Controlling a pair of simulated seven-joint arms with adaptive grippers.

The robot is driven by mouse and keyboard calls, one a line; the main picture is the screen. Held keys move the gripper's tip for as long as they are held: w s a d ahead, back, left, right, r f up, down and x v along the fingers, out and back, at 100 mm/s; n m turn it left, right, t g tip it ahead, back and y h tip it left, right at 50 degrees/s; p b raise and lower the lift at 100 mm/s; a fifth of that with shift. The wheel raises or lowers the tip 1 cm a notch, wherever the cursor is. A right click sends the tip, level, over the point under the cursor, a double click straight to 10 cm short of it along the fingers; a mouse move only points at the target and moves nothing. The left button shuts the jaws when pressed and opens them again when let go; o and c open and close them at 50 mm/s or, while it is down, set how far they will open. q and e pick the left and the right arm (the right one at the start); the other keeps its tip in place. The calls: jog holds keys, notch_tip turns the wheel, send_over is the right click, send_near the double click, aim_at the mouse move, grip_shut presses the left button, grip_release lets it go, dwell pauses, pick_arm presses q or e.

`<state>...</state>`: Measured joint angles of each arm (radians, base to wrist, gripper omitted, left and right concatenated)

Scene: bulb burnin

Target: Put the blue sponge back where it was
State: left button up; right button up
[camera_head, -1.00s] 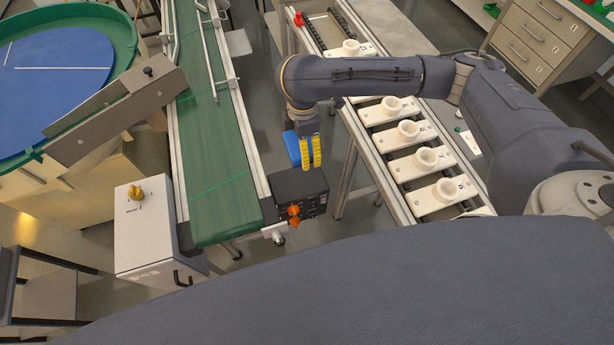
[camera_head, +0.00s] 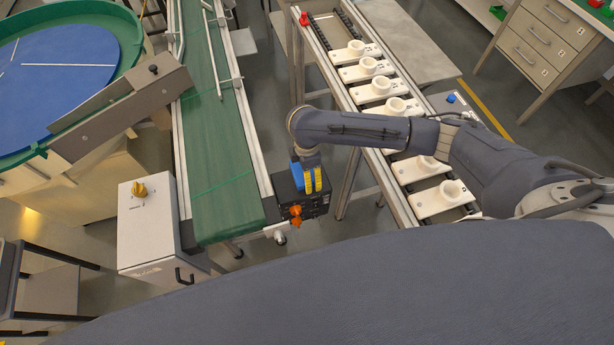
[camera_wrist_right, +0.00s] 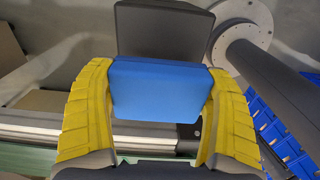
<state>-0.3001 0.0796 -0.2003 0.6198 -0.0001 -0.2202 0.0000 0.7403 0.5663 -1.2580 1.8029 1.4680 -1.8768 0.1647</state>
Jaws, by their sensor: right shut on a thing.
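The blue sponge (camera_wrist_right: 160,92) is a plain blue block between the yellow fingers of my right gripper (camera_wrist_right: 157,100) in the right wrist view. The fingers touch it on both sides, so the gripper is shut on it. In the head view, my right gripper (camera_head: 312,181) hangs over the black box at the front end of the green conveyor. The sponge (camera_head: 297,169) shows there as a blue patch beside the yellow fingers. Whether the sponge touches the box cannot be told. My left gripper is not in view.
The black box (camera_head: 318,203) has an orange knob (camera_head: 295,211) on its front. The green conveyor (camera_head: 222,180) lies to its left, with a grey cabinet (camera_head: 150,235) beside it. A roller rack with several white socket blocks (camera_head: 441,201) stands to the right.

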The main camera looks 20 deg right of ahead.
jog(key=shift+f, duration=1.55)
jog(key=o, duration=0.9)
jog(key=shift+f, duration=0.15)
notch_tip(320, 180, up, 12)
jog(key=shift+r, duration=0.15)
